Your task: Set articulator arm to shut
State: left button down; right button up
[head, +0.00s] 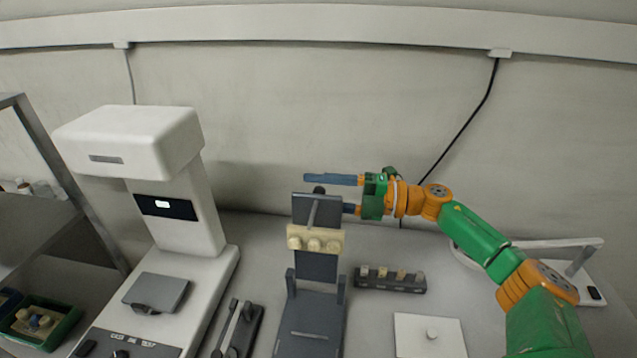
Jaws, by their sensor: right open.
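The dark grey articulator stands in the middle of the bench, with its flat base (311,322) toward me. Its upper arm (317,212) stands raised, close to upright, and bears a cream block (315,240) with rounded knobs. My right gripper (322,192) reaches in from the right at the top of the raised arm. Its blue fingers are apart, one above the arm's top edge and the other partly hidden behind the arm. A dark knob shows between them. I cannot tell whether a finger touches the arm. My left gripper is out of view.
A tall white machine (175,210) stands at left. A dark lever device (238,328) lies between it and the articulator. A dark rack (390,279) with several small pieces and a white plate (430,335) are at right. A green tray (42,322) is at far left.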

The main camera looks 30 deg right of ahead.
grip_shut()
dwell(1.4)
